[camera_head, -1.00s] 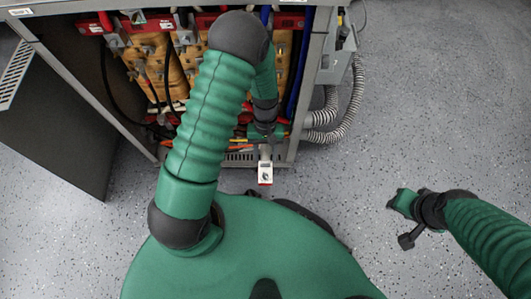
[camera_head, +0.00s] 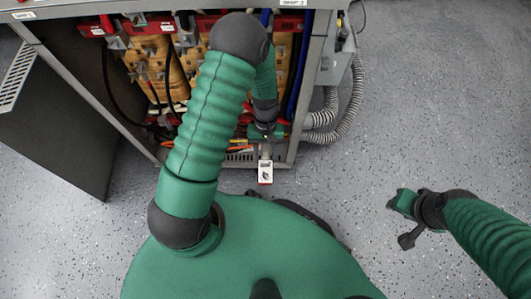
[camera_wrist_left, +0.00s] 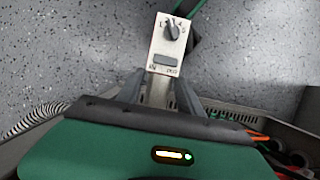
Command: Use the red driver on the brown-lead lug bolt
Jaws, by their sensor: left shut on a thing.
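The rest of the driver is hidden. I cannot make out the brown lead or its lug bolt; my left arm covers part of the cabinet. My right gripper (camera_head: 404,203) is over the floor, away from the cabinet.
The open grey cabinet (camera_head: 292,130) holds tan windings (camera_head: 143,70), red bars and black, blue and orange leads. Its door (camera_head: 60,130) hangs open at left. A grey conduit (camera_head: 345,115) runs down the right side. The floor at right is clear.

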